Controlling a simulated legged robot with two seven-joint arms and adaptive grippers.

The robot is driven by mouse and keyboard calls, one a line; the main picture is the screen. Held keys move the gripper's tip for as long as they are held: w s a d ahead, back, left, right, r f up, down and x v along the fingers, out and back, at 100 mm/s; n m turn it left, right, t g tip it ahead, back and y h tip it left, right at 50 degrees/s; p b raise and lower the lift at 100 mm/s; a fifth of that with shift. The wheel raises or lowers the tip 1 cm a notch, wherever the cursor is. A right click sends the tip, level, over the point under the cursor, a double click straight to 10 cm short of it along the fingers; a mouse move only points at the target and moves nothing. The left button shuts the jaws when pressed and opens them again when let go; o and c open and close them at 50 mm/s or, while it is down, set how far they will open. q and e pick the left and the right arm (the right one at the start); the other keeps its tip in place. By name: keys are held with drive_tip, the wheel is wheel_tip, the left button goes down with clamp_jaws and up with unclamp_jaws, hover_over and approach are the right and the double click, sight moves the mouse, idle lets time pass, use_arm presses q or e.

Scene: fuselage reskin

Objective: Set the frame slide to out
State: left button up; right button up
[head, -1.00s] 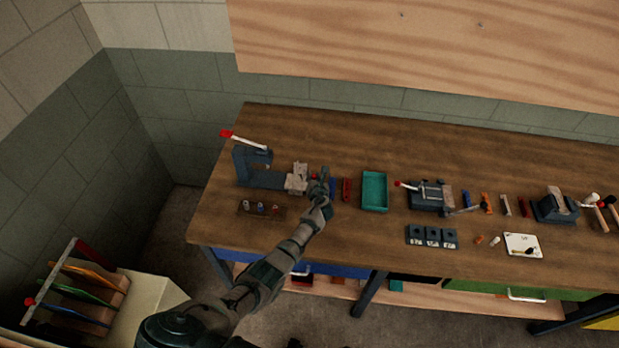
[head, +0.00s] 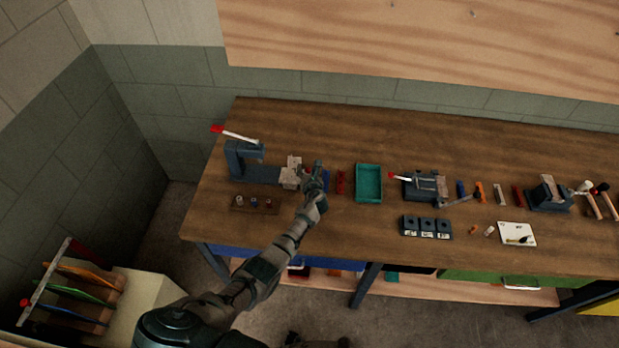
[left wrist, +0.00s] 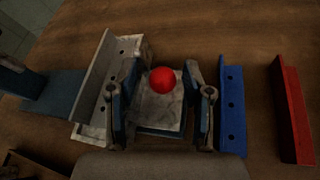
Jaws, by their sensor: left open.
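A red ball knob (left wrist: 163,80) sits on a grey metal slide plate (left wrist: 166,118) in the left wrist view. Beside it is a grey angled bracket (left wrist: 103,82), on the blue fixture (head: 262,174) at the left of the bench. I take the knobbed plate to be the frame slide; its marked positions are not legible. My left gripper (head: 316,172) is over it; it also shows in the left wrist view (left wrist: 160,95). It is open, one finger on each side of the knob, with gaps showing. In the head view my gripper largely hides the knob. My right gripper is not in view.
A blue drilled strip (left wrist: 232,110) and a red strip (left wrist: 291,110) lie just right of my gripper. A teal tray (head: 369,196) is further right. A wooden block with small pieces (head: 241,204) lies in front of the fixture.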

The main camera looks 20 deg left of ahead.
use_arm(q)
drive_tip(key=v, duration=1)
drive_tip(key=shift+d, duration=0.4)
drive_tip(key=shift+s+a+r, duration=0.15)
drive_tip(key=shift+s+r, duration=0.1)
drive_tip(key=shift+s, duration=0.4)
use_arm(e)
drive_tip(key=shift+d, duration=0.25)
use_arm(q)
drive_tip(key=shift+d+r, duration=0.1)
drive_tip(key=shift+d, duration=0.5)
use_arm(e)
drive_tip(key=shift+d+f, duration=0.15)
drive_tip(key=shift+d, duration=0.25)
